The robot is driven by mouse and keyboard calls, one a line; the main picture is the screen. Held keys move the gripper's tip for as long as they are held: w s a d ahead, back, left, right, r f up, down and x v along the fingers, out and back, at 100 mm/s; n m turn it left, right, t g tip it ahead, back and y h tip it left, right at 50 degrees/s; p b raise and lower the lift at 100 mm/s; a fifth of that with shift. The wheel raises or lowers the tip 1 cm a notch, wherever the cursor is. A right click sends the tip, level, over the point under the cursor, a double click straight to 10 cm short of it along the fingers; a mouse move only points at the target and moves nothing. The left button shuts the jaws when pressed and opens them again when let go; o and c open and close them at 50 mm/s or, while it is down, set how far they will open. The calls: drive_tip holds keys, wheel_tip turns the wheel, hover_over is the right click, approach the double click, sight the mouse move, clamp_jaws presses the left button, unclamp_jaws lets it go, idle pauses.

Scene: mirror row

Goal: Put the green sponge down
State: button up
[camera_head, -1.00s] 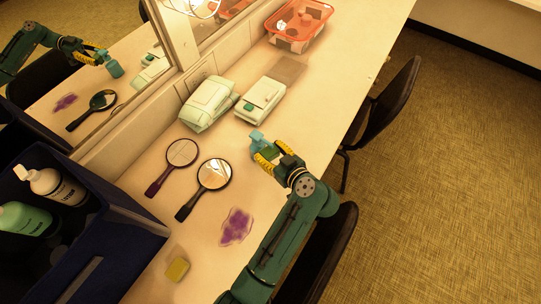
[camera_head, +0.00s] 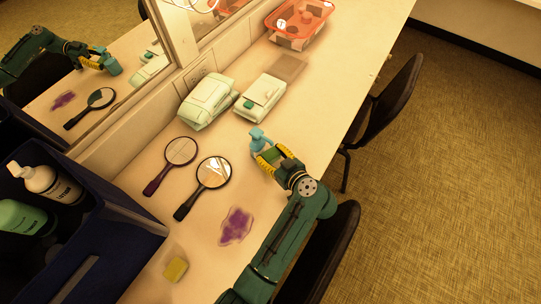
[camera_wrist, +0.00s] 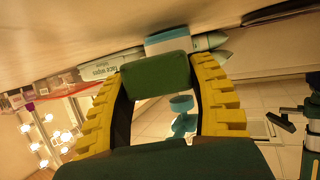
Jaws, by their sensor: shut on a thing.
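My gripper (camera_head: 271,156) is over the counter, near its right edge. In the wrist view my gripper (camera_wrist: 165,95) has its yellow ribbed fingers shut on the green sponge (camera_wrist: 155,76), a dark green block between their tips. In the head view the fingers largely hide the sponge. Whether the sponge touches the counter (camera_head: 207,232) cannot be told.
Two hand mirrors (camera_head: 181,150) (camera_head: 213,171) lie left of my gripper. Wipes packs (camera_head: 207,98) (camera_head: 260,95), a brown patch (camera_head: 289,67) and a red basket (camera_head: 299,20) lie farther back. A blue bin (camera_head: 125,245) stands left.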

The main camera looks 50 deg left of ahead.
drive_tip(key=o, duration=0.8)
drive_tip(key=shift+s+d+f, duration=0.1)
drive_tip(key=shift+s+f, duration=0.05)
drive_tip(key=shift+f, duration=0.35)
drive_tip(key=shift+s+f, duration=0.15)
drive_tip(key=shift+f, duration=0.3)
drive_tip(key=shift+r, duration=0.25)
drive_tip(key=shift+w+d+r+p, duration=0.25)
drive_tip(key=shift+d+r+p, duration=0.2)
drive_tip(key=shift+r+p, duration=0.4)
drive_tip(key=v, duration=1.1)
drive_tip(key=shift+r, duration=0.2)
drive_tip(key=shift+w+r, duration=0.1)
drive_tip(key=shift+w, duration=0.05)
